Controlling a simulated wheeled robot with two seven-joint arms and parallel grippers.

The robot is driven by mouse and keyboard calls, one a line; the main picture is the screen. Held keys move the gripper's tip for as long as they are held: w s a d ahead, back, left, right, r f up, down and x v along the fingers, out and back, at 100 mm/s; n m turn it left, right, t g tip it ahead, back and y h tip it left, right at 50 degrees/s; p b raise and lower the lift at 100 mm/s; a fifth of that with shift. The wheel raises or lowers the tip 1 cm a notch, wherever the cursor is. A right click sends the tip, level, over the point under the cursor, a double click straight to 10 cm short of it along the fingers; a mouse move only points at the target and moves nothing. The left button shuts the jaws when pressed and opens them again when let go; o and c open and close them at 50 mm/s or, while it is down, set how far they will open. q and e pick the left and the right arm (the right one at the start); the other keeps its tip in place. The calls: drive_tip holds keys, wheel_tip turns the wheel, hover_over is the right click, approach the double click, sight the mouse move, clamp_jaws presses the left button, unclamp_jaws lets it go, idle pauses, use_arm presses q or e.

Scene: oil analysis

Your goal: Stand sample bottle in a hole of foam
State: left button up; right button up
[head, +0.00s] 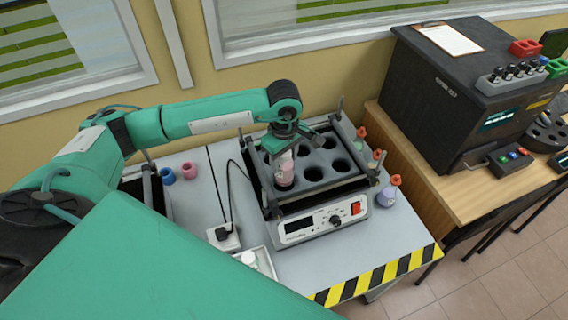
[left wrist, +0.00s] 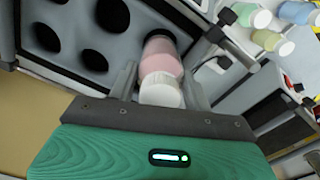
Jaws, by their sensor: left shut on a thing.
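The sample bottle (head: 284,170) is pinkish with a white cap and stands upright at the front left of the foam (head: 300,164). It also shows in the left wrist view (left wrist: 162,68). The foam is grey with several round dark holes and lies in a shaker-like device. The other holes that I see look empty. My left gripper (head: 285,152) is shut on the bottle's upper part from above. My right gripper is not in view.
The device (head: 322,222) has a front panel and corner posts around the foam.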

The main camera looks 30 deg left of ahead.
sight(284, 168)
use_arm(q)
wheel_tip(284, 168, down, 3)
drive_tip(key=shift+f+p, duration=0.2)
drive_tip(key=shift+p, duration=0.45)
drive_tip(key=shift+f, duration=0.35)
drive_tip(key=shift+f, duration=0.1)
drive_tip(key=shift+f, duration=0.1)
drive_tip(key=o, duration=1.1)
